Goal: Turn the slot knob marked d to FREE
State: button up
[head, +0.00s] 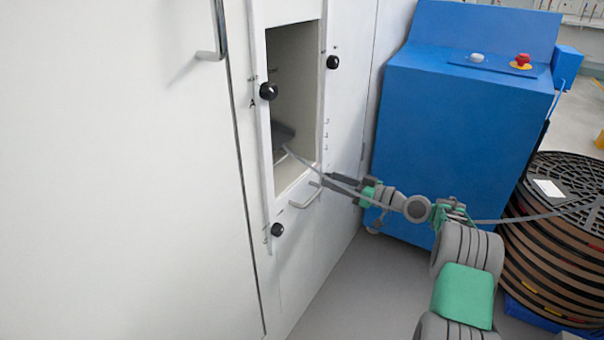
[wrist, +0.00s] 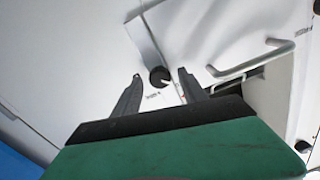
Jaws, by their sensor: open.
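In the wrist view a round black knob (wrist: 159,76) sits on the white panel between the two fingertips of my gripper (wrist: 161,74). The fingers are apart, one on each side of the knob; I cannot tell whether they touch it. Small print lies beside the knob, too small to read. In the head view my gripper (head: 328,179) is at the lower right corner of the cabinet opening, and I cannot make out this knob there. Other black knobs show at the upper left (head: 268,91), upper right (head: 333,62) and lower left (head: 277,230) of the opening.
A bar handle (head: 306,194) sticks out under the opening, close to my gripper; it also shows in the wrist view (wrist: 250,64). A grey strip (head: 318,172) runs from the opening across my arm towards a stacked reel (head: 560,240). A blue cabinet (head: 450,130) stands behind my arm.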

jog(key=shift+d, duration=0.1)
grip_shut()
dwell(0.6)
